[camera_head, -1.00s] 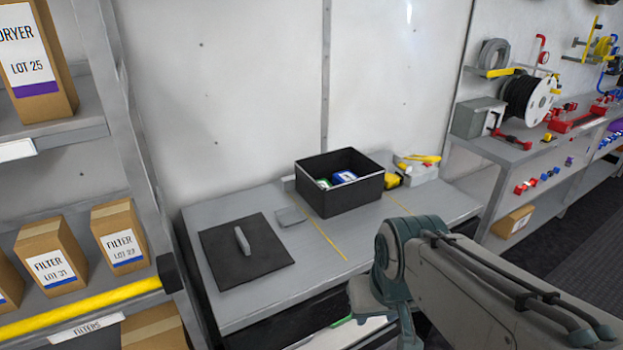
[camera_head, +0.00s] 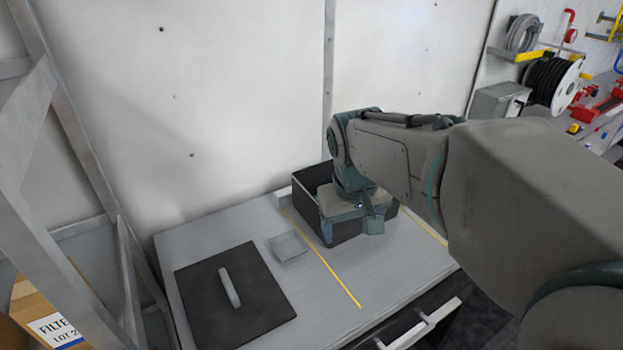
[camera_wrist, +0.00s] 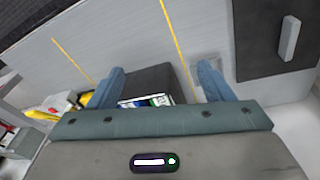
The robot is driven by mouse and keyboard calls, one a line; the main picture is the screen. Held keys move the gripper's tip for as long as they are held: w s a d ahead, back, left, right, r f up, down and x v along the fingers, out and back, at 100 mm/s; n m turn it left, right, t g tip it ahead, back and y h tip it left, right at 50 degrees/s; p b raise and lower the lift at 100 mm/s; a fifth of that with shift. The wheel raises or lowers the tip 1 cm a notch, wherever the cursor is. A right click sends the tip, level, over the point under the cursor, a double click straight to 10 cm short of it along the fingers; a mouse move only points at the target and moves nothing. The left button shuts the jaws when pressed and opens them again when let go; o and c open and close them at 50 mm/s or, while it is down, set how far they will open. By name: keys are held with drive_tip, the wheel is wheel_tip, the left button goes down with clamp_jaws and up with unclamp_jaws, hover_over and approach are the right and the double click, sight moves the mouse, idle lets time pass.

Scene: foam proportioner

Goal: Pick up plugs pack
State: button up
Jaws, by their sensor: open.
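A black open bin (camera_head: 308,196) stands on the grey bench, and my arm covers much of it in the head view. In the wrist view, the bin's dark wall (camera_wrist: 150,79) shows between my fingers. Small packs with white, green and blue (camera_wrist: 150,101) lie inside the bin, mostly hidden behind my gripper's body. I cannot tell which of them is the plugs pack. My gripper (camera_wrist: 158,80) is open and empty, with its two blue fingers wide apart over the bin. Its fingertips are hard to make out in the head view.
A black lid with a grey handle (camera_head: 235,297) lies flat on the bench (camera_head: 335,262), left of the bin. A small grey square plate (camera_head: 288,246) lies between them. Yellow lines mark the bench.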

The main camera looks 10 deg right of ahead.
drive_tip(key=shift+n+g, duration=0.6)
drive_tip(key=shift+n, duration=0.2)
drive_tip(key=w, duration=0.9)
drive_tip(key=w+a, duration=0.1)
drive_tip(key=w, duration=0.4)
drive_tip(key=shift+a, duration=0.1)
drive_tip(key=w+d+f+y, duration=0.15)
drive_tip(key=w+f, duration=0.25)
drive_tip(key=w, duration=0.8)
drive_tip(key=shift+n+g+h, duration=0.25)
drive_tip(key=shift+n+g, duration=0.15)
drive_tip(key=f, duration=0.8)
drive_tip(key=shift+w+f, duration=0.3)
drive_tip(key=shift+f, duration=0.05)
drive_tip(key=f, duration=0.5)
drive_tip(key=shift+s, duration=0.3)
drive_tip(key=c, duration=0.7)
